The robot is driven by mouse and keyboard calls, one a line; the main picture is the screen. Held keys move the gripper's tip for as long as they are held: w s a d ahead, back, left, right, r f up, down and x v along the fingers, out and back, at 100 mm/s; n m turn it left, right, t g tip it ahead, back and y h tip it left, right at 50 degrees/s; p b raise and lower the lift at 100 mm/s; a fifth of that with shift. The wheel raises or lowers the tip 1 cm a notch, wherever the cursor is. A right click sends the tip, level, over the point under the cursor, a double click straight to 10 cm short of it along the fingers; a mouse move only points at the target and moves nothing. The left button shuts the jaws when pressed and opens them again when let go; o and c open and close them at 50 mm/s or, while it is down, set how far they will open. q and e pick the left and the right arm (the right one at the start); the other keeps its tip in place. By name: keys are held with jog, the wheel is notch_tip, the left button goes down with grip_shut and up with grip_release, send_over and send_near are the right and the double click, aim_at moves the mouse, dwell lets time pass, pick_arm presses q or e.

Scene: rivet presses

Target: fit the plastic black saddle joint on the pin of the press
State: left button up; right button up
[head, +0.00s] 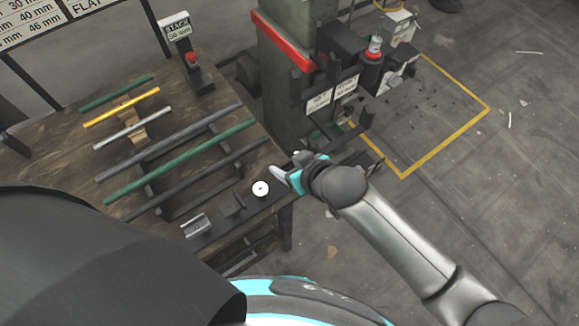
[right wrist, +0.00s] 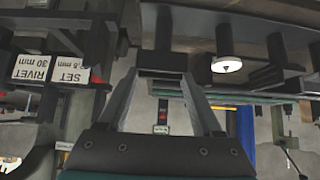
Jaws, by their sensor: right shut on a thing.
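My right gripper (head: 290,168) is beside the bench's right edge, in front of the press (head: 291,110). In the right wrist view its fingers (right wrist: 162,75) are closed on a dark block (right wrist: 160,62), which looks like the black saddle joint. Its shape is mostly hidden, and in the head view it is hard to tell from the gripper. The press has a green column, a red stripe and black arms. I cannot make out its pin clearly. The held piece appears apart from the press's upper tooling. My left gripper is out of view.
On the bench (head: 60,185) lie several coloured rods on supports. Along its front edge sit a white disc (head: 260,188), a black piece (head: 233,206) and a grey metal piece (head: 196,226). Labels (head: 319,101) hang on the press. Floor inside the yellow line (head: 446,150) is largely open.

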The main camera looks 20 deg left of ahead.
jog(key=c, duration=0.5)
jog(key=shift+r, duration=0.15)
notch_tip(320, 180, up, 20)
jog(key=p, duration=0.5)
jog(key=w+d+m+t+h+b, duration=0.1)
jog(key=w+d+m+h+b, duration=0.1)
jog(key=d, duration=0.6)
jog(key=w+d+m+t+h+b, duration=0.1)
jog(key=w+d+m+h+b, duration=0.1)
jog(key=d+m+b, duration=0.3)
jog(key=w+d+m+t+h+b, duration=0.1)
jog(key=w+d+m+h+b, duration=0.1)
jog(key=d, duration=1)
jog(key=shift+d+f+m+h+b, duration=0.3)
jog(key=shift+m+h+b, duration=0.2)
jog(key=shift+m+b, duration=0.25)
